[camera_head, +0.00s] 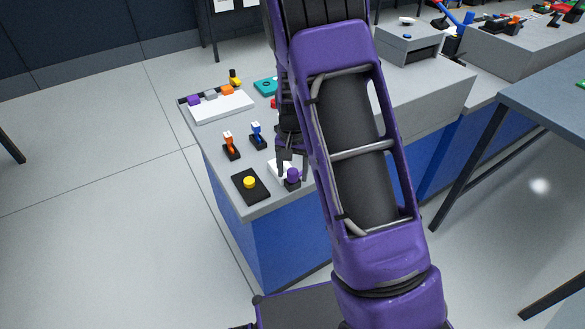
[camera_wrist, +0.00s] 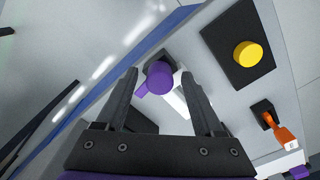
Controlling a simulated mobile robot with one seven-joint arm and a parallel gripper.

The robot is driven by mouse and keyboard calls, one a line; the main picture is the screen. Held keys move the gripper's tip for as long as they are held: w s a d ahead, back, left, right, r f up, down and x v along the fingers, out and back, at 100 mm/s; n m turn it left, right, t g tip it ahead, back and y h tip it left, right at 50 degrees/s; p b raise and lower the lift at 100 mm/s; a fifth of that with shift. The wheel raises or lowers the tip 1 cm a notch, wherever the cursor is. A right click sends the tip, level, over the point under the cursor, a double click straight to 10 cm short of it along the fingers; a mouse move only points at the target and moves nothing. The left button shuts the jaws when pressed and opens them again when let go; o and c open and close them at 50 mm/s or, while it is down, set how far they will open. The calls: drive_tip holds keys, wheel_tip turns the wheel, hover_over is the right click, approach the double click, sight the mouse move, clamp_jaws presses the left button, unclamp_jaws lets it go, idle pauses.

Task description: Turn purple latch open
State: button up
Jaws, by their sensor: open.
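The purple latch (camera_wrist: 158,79) has a round purple knob with a short arm pointing to the lower left, on a dark base beside a white block (camera_wrist: 176,100). It also shows in the head view (camera_head: 292,175), at the near end of the counter. My gripper (camera_wrist: 160,76) is open, and its two fingers stand to the left and right of the knob in the wrist view. I cannot tell whether either finger touches it. In the head view my gripper (camera_head: 292,168) reaches down over the latch, and my arm hides much of the counter to the right.
A yellow button on a black plate (camera_head: 249,184) lies left of the latch. An orange lever (camera_head: 230,146) and a blue lever (camera_head: 257,135) stand behind it. A white panel with several coloured parts (camera_head: 222,106) is farther back. Open floor lies left of the counter.

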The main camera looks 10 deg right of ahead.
sight(293, 170)
wheel_tip(293, 170, up, 17)
drive_tip(key=p, duration=0.1)
drive_tip(key=shift+r+p, duration=0.2)
drive_tip(key=shift+p, duration=0.15)
